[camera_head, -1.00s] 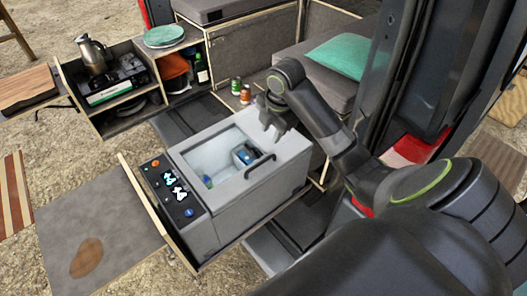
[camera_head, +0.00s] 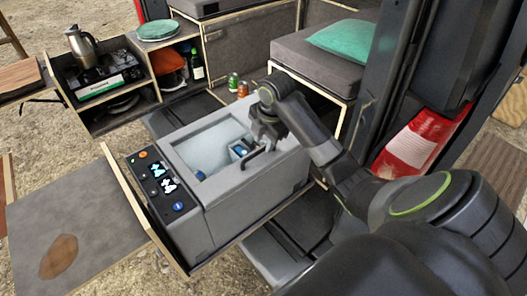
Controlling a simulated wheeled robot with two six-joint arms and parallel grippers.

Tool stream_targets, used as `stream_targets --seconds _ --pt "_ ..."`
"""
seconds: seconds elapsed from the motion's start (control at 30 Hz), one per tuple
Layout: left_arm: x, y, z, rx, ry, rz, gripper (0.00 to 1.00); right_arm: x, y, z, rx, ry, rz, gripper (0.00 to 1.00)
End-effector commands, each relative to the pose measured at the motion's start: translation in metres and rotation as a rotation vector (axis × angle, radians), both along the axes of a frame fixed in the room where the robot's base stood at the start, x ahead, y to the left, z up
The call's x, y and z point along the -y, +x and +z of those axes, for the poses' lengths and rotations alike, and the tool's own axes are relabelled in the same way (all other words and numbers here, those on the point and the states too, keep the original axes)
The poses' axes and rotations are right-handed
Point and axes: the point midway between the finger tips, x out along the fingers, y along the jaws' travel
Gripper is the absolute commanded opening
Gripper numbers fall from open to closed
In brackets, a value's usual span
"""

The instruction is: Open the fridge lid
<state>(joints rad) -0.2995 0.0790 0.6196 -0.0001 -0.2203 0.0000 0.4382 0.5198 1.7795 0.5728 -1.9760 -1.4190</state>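The fridge (camera_head: 232,205) is a grey box on a pull-out tray, with a black control panel on its left side. Its pale interior shows through the top, with small blue items inside. The flat grey lid surface lies at the right part of the top, and a black curved handle (camera_head: 251,161) stands near the front edge. My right gripper (camera_head: 268,141) points down just behind and right of the handle, close over the top. Its fingers look apart with nothing between them. Whether it touches the handle is unclear. My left gripper is out of view.
Two cans (camera_head: 237,85) stand behind the fridge. A grey cushioned bench (camera_head: 310,62) with a green pillow (camera_head: 341,40) is at the back right. A shelf unit with a stove (camera_head: 100,78) and kettle (camera_head: 83,45) stands at the back left. A stained board (camera_head: 85,225) lies left.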

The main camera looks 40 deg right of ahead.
Motion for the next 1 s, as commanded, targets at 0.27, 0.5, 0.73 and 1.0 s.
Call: stream_targets --seconds 0.27,0.5,0.73,1.0 --pt "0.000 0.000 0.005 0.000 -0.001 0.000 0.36 -0.001 0.005 -0.024 0.000 0.001 -0.001 0.33" --pt "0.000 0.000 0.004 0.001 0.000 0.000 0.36 0.000 0.005 -0.026 0.000 0.000 0.000 0.33" --pt "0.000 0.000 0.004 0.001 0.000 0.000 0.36 0.000 0.005 -0.026 0.000 0.000 0.000 0.09" --pt "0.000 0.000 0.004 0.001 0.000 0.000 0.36 0.000 0.005 -0.026 0.000 0.000 0.000 0.00"
